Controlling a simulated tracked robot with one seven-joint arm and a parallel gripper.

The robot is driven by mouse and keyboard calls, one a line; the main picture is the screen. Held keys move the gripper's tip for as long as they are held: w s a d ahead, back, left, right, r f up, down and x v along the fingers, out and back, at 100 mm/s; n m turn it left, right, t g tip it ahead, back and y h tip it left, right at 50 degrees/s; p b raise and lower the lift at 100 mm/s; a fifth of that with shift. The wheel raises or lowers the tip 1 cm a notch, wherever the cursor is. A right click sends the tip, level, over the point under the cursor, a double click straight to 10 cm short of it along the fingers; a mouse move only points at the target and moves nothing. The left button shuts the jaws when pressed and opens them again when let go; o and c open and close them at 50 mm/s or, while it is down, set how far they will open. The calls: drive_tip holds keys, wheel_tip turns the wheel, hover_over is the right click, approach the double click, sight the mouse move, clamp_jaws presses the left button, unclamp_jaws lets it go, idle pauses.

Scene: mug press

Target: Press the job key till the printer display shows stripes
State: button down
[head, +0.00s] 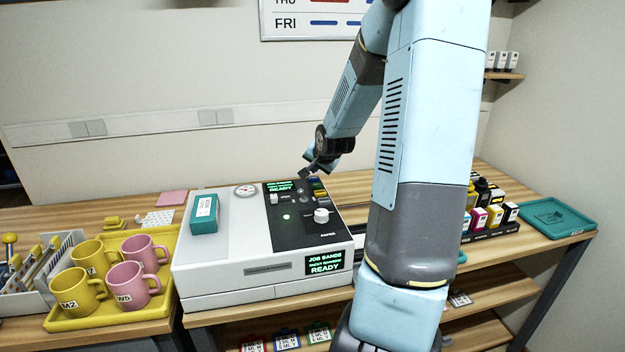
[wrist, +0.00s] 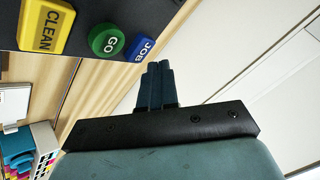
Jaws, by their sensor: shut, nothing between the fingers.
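The white printer (head: 262,235) stands on the wooden bench with a dark control panel on top. Its front display (head: 325,262) reads JOB BANDS in green, then a smaller line too small to read surely, then READY. A smaller display (head: 280,187) on top also shows READY. The blue JOB key (wrist: 142,48) shows in the wrist view, at the end of a row beside the green GO key (wrist: 107,41) and the yellow CLEAN key (wrist: 45,26). My gripper (wrist: 157,66) is shut and empty, its fingertips close to the JOB key; I cannot tell whether they touch. In the head view my gripper (head: 306,172) is over the panel's back edge.
A teal box (head: 204,214) sits on the printer's left top, and a white knob (head: 321,215) rises from the panel. A yellow tray (head: 103,318) with several mugs stands left. Ink bottles and cartridges (head: 494,216) and a teal tray (head: 584,227) are right.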

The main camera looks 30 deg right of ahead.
sight(315, 179)
drive_tip(key=shift+r, duration=2.5)
drive_tip(key=s+a+r+n+g+h, duration=0.1)
drive_tip(key=s+a+r+n, duration=0.25)
drive_tip(key=s+a, duration=0.35)
drive_tip(key=s+a+r+n+g, duration=0.2)
drive_tip(key=s+a+r+n, duration=0.15)
drive_tip(key=s+a, duration=0.35)
drive_tip(key=s+a+r+n+y, duration=0.1)
drive_tip(key=s+a+r+n, duration=0.1)
drive_tip(key=s, duration=0.7)
drive_tip(key=s+a+r+n+y, duration=0.1)
drive_tip(key=s+a, duration=0.4)
drive_tip(key=s, duration=0.5)
drive_tip(key=shift+r+n+y, duration=0.3)
drive_tip(key=shift+r+n, duration=0.2)
drive_tip(key=shift+r, duration=0.45)
drive_tip(key=shift+w+a, duration=0.1)
drive_tip(key=shift+a, duration=0.05)
